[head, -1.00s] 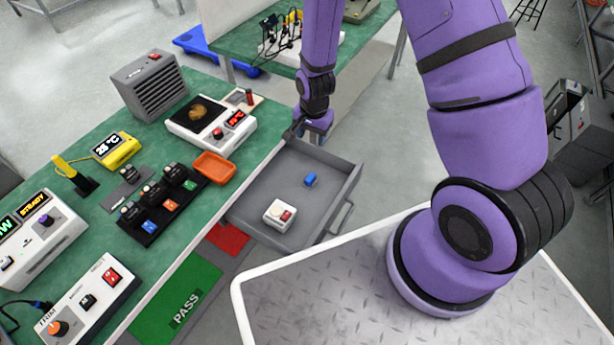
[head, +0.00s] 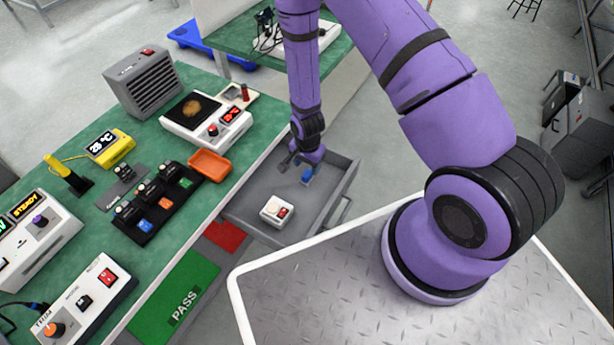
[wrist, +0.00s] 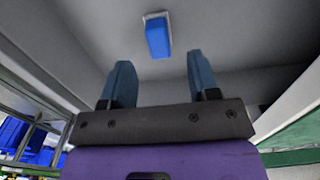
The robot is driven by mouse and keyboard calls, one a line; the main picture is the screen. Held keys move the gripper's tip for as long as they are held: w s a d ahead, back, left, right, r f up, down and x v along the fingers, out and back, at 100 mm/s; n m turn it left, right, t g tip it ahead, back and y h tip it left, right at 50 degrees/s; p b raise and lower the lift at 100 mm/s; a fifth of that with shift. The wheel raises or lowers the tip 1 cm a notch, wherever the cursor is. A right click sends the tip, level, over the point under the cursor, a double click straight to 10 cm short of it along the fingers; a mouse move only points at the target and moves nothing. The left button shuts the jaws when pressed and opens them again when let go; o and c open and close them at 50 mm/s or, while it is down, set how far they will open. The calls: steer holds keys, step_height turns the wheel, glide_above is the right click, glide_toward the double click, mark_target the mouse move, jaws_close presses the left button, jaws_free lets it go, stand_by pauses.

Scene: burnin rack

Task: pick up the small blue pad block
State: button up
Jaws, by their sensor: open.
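The small blue pad block (head: 306,177) lies on the floor of the open grey drawer (head: 243,205). In the wrist view the blue block (wrist: 157,38) sits beyond the fingertips, about midway between them, apart from both. My gripper (head: 297,163) is over the drawer, close to the block in the head view. In the wrist view my gripper (wrist: 158,72) has its two blue-grey fingers spread with nothing between them.
A white block with a red button (head: 277,211) lies in the drawer, nearer the front left. Drawer walls surround the gripper's space. The green bench (head: 190,230) at the left carries an orange tray (head: 209,166), a black block holder (head: 150,228) and several instruments.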

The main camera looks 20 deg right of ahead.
mark_target(307, 173)
steer(key=shift+s+a+f, duration=0.1)
steer(key=shift+s+f, duration=0.05)
steer(key=shift+f, duration=2.4)
steer(key=c, duration=1)
